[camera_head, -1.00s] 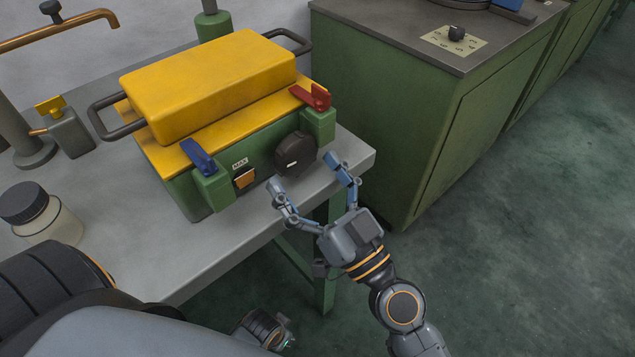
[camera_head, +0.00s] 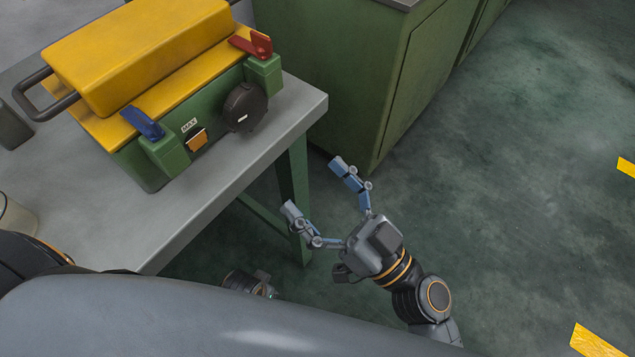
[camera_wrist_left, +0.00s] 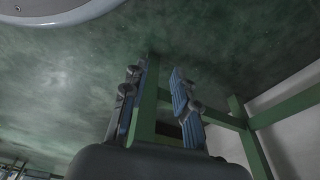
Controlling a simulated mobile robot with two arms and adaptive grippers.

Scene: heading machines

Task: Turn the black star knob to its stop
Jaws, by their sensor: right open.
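The black knob (camera_head: 244,107) is on the front of a green and yellow box (camera_head: 140,60), right of a "MAX" label (camera_head: 189,125) and an orange square piece (camera_head: 197,138). A short white mark shows on its face. My right gripper (camera_head: 314,187) is open and empty, off the table's front edge, below and right of the knob and clear of it. My left gripper (camera_wrist_left: 165,68) has its fingers apart with nothing between them, low near green table legs in the left wrist view; the head view shows only a dark part of that arm.
The box stands on a grey table (camera_head: 222,180) with green legs. It has a blue latch (camera_head: 142,122), a red latch (camera_head: 252,44) and a dark side handle (camera_head: 38,95). A green cabinet (camera_head: 345,75) stands behind right. The floor at right is open, with yellow markings (camera_head: 595,340).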

